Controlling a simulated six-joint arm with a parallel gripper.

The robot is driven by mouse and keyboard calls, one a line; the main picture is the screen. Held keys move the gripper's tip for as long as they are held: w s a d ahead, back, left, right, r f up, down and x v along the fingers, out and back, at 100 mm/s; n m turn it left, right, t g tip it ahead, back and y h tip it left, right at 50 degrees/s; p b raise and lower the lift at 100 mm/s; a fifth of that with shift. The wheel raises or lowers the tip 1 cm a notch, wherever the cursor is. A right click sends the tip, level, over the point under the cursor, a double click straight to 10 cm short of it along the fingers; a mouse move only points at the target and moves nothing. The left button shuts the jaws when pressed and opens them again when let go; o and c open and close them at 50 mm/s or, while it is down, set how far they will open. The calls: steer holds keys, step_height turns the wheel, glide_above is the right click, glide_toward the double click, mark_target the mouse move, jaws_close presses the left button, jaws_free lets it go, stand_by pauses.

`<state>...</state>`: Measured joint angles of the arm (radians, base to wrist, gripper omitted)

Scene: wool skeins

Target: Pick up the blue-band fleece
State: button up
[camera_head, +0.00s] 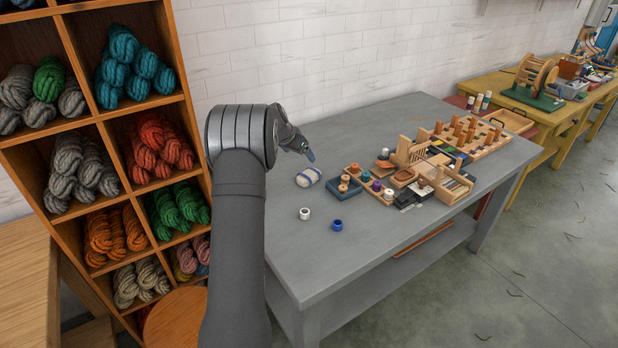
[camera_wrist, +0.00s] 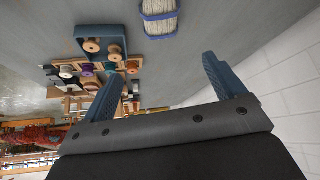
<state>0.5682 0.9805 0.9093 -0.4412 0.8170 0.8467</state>
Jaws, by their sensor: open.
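The blue-band fleece (camera_head: 308,177) is a small cream bundle with blue bands, lying on the grey table near its wall-side left part. It also shows at the top edge of the wrist view (camera_wrist: 160,18), partly cut off. My gripper (camera_head: 306,153) is above the table, just behind and above the fleece in the head view. In the wrist view its two blue fingers (camera_wrist: 165,75) are spread apart with nothing between them. The fleece is beyond the fingertips, apart from them.
A blue tray with spools (camera_head: 342,194) stands close to the right of the fleece. A white cup (camera_head: 304,213) and a blue cup (camera_head: 338,225) stand in front. Wooden racks (camera_head: 470,140) crowd the table's right. A shelf of skeins (camera_head: 103,150) stands at left; a brick wall (camera_head: 300,60) is behind.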

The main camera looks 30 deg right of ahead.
glide_above(309, 173)
steer(key=s+a, duration=0.2)
steer(key=f, duration=0.8)
steer(key=shift+w+a, duration=0.2)
steer(key=shift+w, duration=0.05)
steer(key=f, duration=0.2)
steer(key=w+d+f, duration=0.1)
steer(key=f, duration=0.1)
steer(key=shift+w+d+f, duration=0.15)
steer(key=shift+d+f, duration=0.2)
steer(key=shift+f, duration=0.15)
steer(key=c, duration=1.1)
